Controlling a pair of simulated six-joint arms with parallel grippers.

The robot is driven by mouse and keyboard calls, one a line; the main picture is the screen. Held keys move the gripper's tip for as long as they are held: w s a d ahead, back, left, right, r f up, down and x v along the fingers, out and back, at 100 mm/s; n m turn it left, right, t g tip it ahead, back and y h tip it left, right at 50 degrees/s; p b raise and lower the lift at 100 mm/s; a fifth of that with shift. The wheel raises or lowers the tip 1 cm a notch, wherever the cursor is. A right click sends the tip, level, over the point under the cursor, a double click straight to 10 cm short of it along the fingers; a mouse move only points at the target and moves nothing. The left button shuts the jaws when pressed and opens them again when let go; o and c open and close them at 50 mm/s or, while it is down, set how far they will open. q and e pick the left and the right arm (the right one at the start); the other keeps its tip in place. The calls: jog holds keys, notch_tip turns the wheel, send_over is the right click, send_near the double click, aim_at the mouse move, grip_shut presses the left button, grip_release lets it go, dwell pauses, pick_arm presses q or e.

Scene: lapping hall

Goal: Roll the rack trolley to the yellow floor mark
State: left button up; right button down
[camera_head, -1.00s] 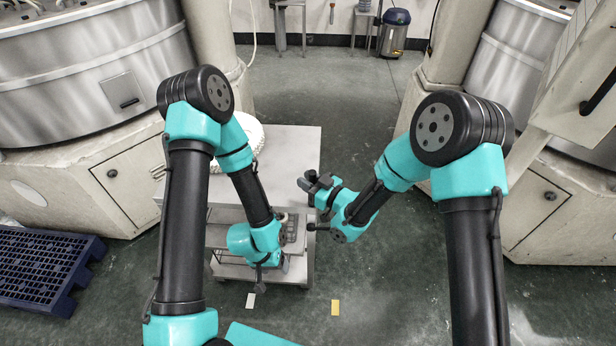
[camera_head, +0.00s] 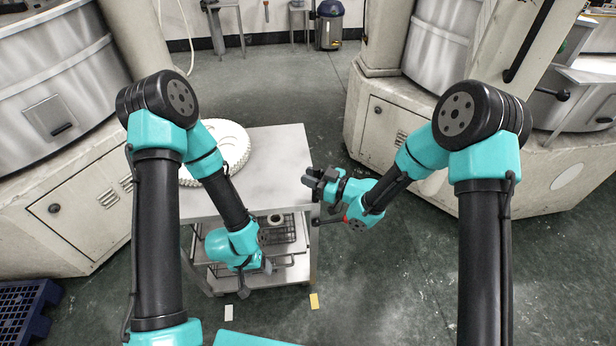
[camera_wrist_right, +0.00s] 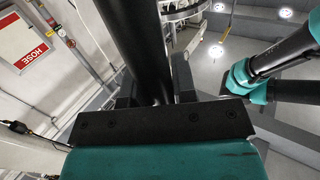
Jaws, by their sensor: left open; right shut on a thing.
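The rack trolley (camera_head: 275,165) stands in the middle of the head view, with a grey top and wire racks (camera_head: 285,235) below. A yellow floor mark (camera_head: 314,301) lies on the floor just in front of its near right leg. My right gripper (camera_head: 316,183) is at the trolley's right edge, shut on a dark bar. In the right wrist view the black bar (camera_wrist_right: 140,45) runs up between the fingers; I take it as the trolley's handle. My left gripper (camera_head: 245,280) is open and empty, low before the trolley's front; its fingertips are small in the picture.
A white toothed ring (camera_head: 232,145) lies on the trolley top, partly behind my left arm. A white floor mark (camera_head: 228,312) lies left of the yellow one. Machine bases (camera_head: 80,215) flank both sides. A blue pallet (camera_head: 25,310) is at lower left. Floor right of the trolley is clear.

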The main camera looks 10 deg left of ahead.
jog(key=shift+w+d, duration=0.1)
jog(key=shift+d, duration=0.1)
jog(key=c, duration=1.1)
grip_release()
jog(key=shift+d, duration=0.1)
jog(key=shift+c, duration=0.2)
jog(key=shift+o, duration=1.1)
jog(key=v, duration=1.7)
jog(key=shift+s, duration=0.25)
jog(key=shift+d, duration=0.1)
